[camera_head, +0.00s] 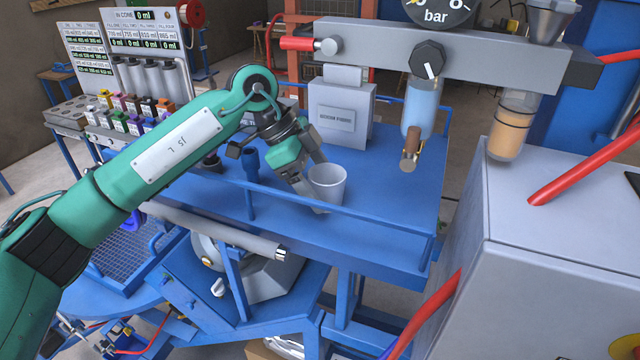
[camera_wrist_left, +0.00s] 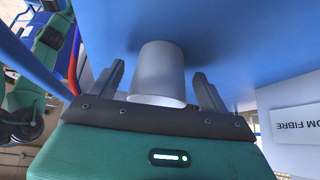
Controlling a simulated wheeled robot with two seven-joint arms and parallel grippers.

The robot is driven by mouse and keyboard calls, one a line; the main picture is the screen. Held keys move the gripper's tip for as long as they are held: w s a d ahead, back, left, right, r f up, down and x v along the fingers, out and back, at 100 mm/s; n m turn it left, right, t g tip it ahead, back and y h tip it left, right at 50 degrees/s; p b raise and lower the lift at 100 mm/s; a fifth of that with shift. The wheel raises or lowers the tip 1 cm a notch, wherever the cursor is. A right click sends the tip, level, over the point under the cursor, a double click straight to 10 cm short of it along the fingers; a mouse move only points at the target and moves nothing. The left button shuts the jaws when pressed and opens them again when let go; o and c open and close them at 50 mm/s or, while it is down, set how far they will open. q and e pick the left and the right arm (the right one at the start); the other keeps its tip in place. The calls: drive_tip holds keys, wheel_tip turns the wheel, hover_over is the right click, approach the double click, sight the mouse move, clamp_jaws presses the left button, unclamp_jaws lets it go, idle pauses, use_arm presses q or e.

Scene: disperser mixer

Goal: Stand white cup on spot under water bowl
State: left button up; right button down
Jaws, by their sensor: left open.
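The white cup (camera_head: 328,184) stands upright on the blue table (camera_head: 395,205), near its front rail. It also shows in the left wrist view (camera_wrist_left: 158,72), between the two fingers. My left gripper (camera_head: 318,185) is at the cup, with its fingers on either side; in the left wrist view the open fingers (camera_wrist_left: 160,85) stand apart from the cup's sides. The water bowl (camera_head: 420,105), holding light blue liquid, hangs from the grey beam to the right, with a brown tap below it. The spot under it is bare blue tabletop. My right gripper is not in view.
A grey box (camera_head: 341,115) stands behind the cup. A second bowl with orange liquid (camera_head: 512,125) hangs further right. A blue rail (camera_head: 340,212) runs along the table's front edge. The tabletop between cup and water bowl is clear.

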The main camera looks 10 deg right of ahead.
use_arm(q)
drive_tip(key=b+v, duration=0.4)
drive_tip(key=v, duration=0.7)
drive_tip(key=shift+r+b, duration=0.15)
drive_tip(key=shift+b, duration=0.2)
drive_tip(key=shift+a, duration=0.1)
